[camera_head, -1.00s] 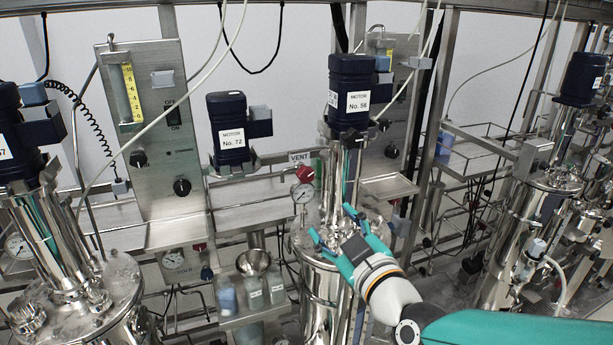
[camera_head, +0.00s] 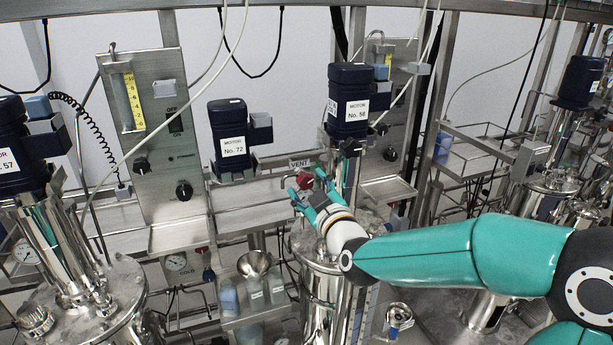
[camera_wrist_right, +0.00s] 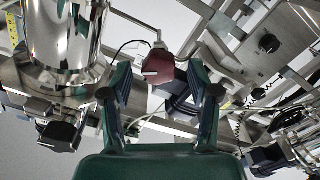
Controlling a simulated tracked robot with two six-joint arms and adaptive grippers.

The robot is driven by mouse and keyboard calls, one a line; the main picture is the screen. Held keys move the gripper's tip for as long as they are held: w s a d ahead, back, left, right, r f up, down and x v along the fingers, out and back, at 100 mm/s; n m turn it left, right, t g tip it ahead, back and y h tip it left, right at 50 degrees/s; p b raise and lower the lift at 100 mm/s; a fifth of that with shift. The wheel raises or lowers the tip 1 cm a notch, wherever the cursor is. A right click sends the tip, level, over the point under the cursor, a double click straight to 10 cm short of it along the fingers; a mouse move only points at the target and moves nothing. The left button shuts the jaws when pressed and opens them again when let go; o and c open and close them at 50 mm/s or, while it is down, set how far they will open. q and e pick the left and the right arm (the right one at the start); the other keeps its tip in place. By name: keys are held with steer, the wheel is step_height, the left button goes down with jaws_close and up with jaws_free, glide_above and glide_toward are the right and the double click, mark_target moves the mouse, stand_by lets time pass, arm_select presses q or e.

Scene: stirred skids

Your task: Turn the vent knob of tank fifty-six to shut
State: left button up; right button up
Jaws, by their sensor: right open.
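The red vent knob (camera_head: 306,178) sits just under the VENT sign (camera_head: 299,163), beside the tank (camera_head: 320,268) whose dark blue motor (camera_head: 352,100) carries the No. 56 label. My right gripper (camera_head: 304,185) is open right in front of the knob, its two fingertips near either side of it. In the right wrist view the red knob (camera_wrist_right: 158,66) shows beyond and between the open fingers (camera_wrist_right: 158,92), with gaps on both sides; I see no contact. The gauge below the knob is hidden by the gripper. My left gripper is not in view.
A second motor (camera_head: 233,138) labelled No. 72 stands left of the knob. A steel panel (camera_head: 160,130) with black knobs stands further left. A shelf with a funnel (camera_head: 254,263) and bottles is below. A thin pale hose crosses the left side.

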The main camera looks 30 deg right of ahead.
steer(key=shift+x, duration=1.25)
jaws_close()
